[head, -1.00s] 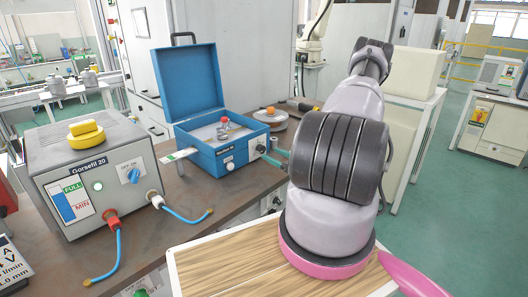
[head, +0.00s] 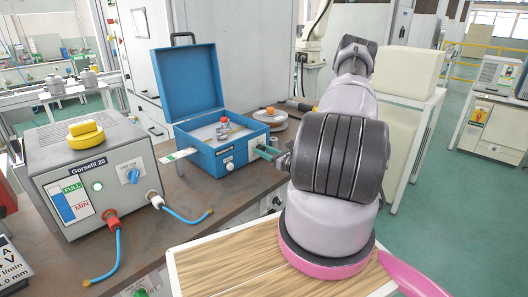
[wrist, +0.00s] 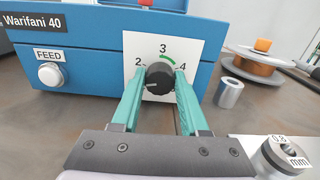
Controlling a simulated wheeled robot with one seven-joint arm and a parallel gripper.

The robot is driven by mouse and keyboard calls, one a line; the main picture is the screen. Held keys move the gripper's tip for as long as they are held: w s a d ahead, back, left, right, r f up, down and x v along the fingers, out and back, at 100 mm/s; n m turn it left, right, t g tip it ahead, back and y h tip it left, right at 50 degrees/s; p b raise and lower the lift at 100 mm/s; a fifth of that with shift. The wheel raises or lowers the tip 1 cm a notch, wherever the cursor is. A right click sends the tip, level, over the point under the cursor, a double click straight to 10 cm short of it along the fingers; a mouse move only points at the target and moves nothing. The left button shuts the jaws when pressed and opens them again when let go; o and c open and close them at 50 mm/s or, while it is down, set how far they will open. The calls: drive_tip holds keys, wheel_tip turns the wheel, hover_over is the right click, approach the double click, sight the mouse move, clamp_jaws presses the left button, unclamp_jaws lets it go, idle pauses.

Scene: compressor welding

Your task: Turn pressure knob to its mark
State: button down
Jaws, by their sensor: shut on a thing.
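The black knob (wrist: 158,80) is on the white dial plate (wrist: 132,45) of the blue Warifani 40 box (wrist: 75,75). The plate reads 2, 3 and 4, with a green arc between 3 and 4. A pale line on the knob seems to point left, below the 2. My gripper (wrist: 160,76) has its green fingers shut on the knob, one on each side. In the head view the box (head: 200,150) stands open on the bench, and my gripper (head: 267,152) is at its right front face, largely covering the knob.
A FEED button (wrist: 49,75) is left of the dial. A metal cylinder (wrist: 230,92) and an orange wire spool (wrist: 262,68) lie to the right. A 0.8 mm roller (wrist: 285,155) is at lower right. The Gorsefil 20 unit (head: 130,150) stands left on the bench (head: 190,215).

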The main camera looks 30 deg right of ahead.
drive_tip(key=m, duration=0.5)
drive_tip(key=shift+m, duration=0.4)
drive_tip(key=m, duration=0.6)
drive_tip(key=shift+d, duration=0.15)
drive_tip(key=m, duration=0.6)
drive_tip(key=shift+f+m, duration=0.15)
drive_tip(key=shift+m, duration=0.15)
drive_tip(key=m, duration=0.6)
drive_tip(key=shift+f, duration=0.1)
drive_tip(key=shift+c, duration=2.1)
unclamp_jaws()
